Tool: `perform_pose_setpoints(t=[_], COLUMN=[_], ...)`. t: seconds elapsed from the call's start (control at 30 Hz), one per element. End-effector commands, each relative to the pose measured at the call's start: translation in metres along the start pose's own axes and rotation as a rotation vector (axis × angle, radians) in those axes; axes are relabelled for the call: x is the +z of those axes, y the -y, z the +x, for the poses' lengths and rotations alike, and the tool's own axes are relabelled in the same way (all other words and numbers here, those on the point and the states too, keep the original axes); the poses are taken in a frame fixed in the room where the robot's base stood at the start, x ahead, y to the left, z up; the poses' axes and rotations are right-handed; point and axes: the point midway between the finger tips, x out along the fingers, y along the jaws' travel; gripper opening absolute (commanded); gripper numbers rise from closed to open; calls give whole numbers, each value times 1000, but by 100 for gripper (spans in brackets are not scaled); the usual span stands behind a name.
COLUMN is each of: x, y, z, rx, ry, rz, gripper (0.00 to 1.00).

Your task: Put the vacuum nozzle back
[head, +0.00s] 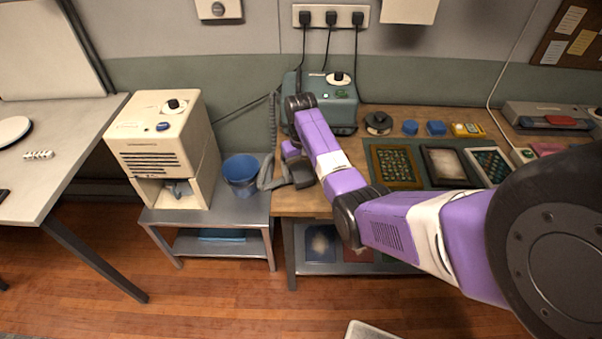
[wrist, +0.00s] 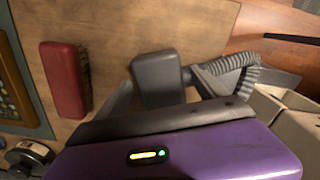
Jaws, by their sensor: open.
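The vacuum nozzle (wrist: 158,78) is a dark grey block with a short neck. In the wrist view it lies on the wooden bench near its edge. A ribbed grey hose (wrist: 238,68) runs from its neck off to the right. My gripper (wrist: 162,82) is open, with one finger left of the nozzle and the other right of it by the neck. I cannot tell whether either finger touches it. In the head view my gripper (head: 284,168) is at the bench's left end, and the nozzle is hard to tell from the fingers. The hose (head: 273,118) hangs beside a teal unit (head: 330,98).
A blue bucket (head: 241,173) and a cream machine (head: 165,130) stand on the low grey side table (head: 175,216). Framed trays (head: 396,165) lie on the bench to the right, partly behind my arm.

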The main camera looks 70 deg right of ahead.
Motion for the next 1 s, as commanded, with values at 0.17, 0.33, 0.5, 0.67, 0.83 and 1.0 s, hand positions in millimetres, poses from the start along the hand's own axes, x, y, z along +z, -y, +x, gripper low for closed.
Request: perform_pose_setpoints(t=[0.17,0.33,0.5,0.67,0.83,1.0], x=[-2,-1,-1,0,0,0], y=[0,0,0,0,0,0], z=[-32,-68,-101,-112,-114,-113], rx=[1,0,0,0,0,0], ry=[-7,-6,-2,0,0,0], rz=[-1,-1,-1,-1,0,0], gripper=[82,82,82,82,82,82])
